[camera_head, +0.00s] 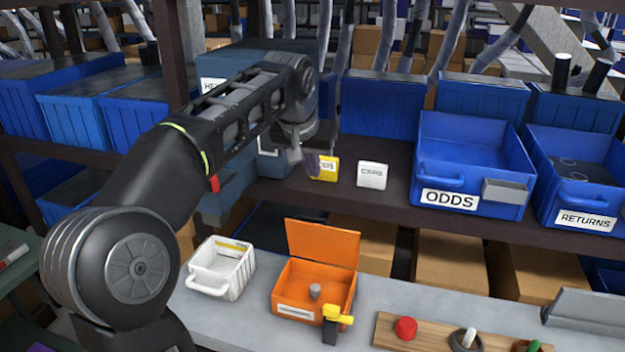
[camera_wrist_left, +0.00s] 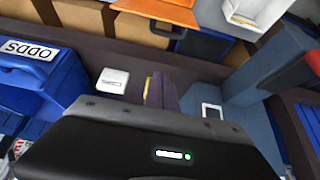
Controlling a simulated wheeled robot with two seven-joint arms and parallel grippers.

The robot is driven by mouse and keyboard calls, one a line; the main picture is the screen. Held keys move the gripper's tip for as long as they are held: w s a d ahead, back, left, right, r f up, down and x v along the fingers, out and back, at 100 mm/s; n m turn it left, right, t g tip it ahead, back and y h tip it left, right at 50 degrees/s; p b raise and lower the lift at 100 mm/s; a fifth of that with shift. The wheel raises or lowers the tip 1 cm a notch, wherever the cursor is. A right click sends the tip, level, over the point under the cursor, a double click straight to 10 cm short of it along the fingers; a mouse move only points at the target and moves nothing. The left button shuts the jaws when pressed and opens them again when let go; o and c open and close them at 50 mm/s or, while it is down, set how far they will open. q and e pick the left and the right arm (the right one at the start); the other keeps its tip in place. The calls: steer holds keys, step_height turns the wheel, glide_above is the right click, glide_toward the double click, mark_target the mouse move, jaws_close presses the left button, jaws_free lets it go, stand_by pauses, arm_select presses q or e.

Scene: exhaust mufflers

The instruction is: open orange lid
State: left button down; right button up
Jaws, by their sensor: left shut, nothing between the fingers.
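The orange lid (camera_head: 322,243) stands up, tilted back, at the rear edge of the orange box (camera_head: 343,298), so the box is open. A small grey knob-like piece (camera_head: 315,291) shows inside the box. In the left wrist view an orange panel, apparently the lid (camera_wrist_left: 160,12), shows at the top edge. My left gripper (camera_head: 313,164) is well above and behind the lid, at the shelf by a yellow box, apart from the lid. Its fingers (camera_wrist_left: 160,92) are shut together with nothing between them. My right gripper is not in view.
A white bin (camera_head: 236,280) stands left of the orange box. A black and yellow piece (camera_head: 331,328) is in front. A wooden board (camera_head: 390,330) with a red knob lies right. The shelf holds a yellow box (camera_head: 331,170), a white box (camera_head: 372,175) and the ODDS bin (camera_head: 470,155).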

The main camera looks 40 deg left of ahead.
mark_target(324, 238)
arm_select(q)
steer(key=x, duration=0.9)
steer(key=shift+f, duration=0.2)
steer(key=shift+s+d+f, duration=0.2)
steer(key=shift+s+f, duration=0.25)
steer(key=shift+s, duration=0.15)
steer(key=shift+s+d+f, duration=0.2)
steer(key=shift+s+f, duration=0.3)
steer(key=shift+s, duration=0.05)
steer(key=shift+s+f, duration=0.15)
steer(key=shift+f, duration=0.15)
